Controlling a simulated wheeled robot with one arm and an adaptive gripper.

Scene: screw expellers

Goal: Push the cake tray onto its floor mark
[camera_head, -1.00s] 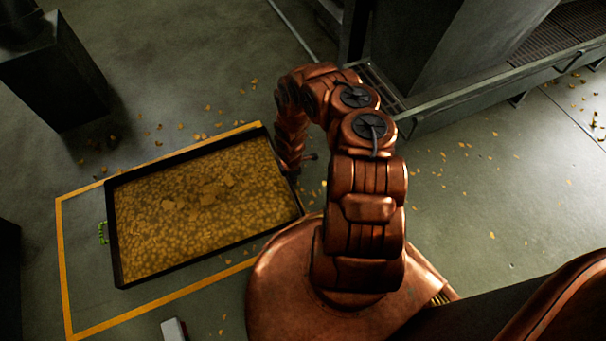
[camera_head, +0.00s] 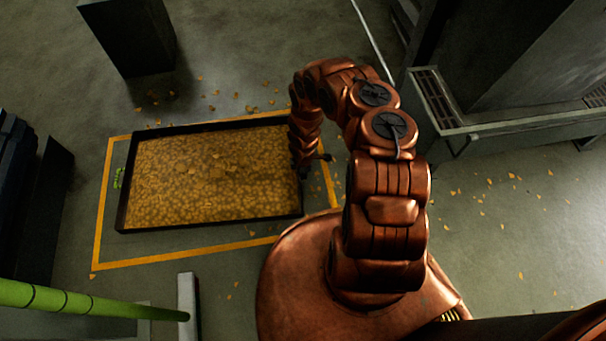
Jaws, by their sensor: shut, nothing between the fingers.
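The cake tray (camera_head: 210,227) is a wide, shallow dark tray full of yellow-brown cake pieces, lying on the floor left of my arm. Its floor mark (camera_head: 98,225) is a yellow outline. Bare floor shows between tray and line on the left and near sides, with a narrow strip at left. The tray's far wall lies close along the far line, partly covering it. The mark's right line shows beyond my gripper. My gripper (camera_head: 303,173) is shut and low at the tray's right end wall; the arm partly hides it, and I cannot tell whether it touches.
A dark block (camera_head: 128,38) stands beyond the tray. Dark equipment (camera_head: 30,195) stands at far left. A green pipe (camera_head: 90,301) and pale post (camera_head: 188,305) are at the near left. A machine with a ledge (camera_head: 530,124) fills the upper right. Crumbs litter the floor.

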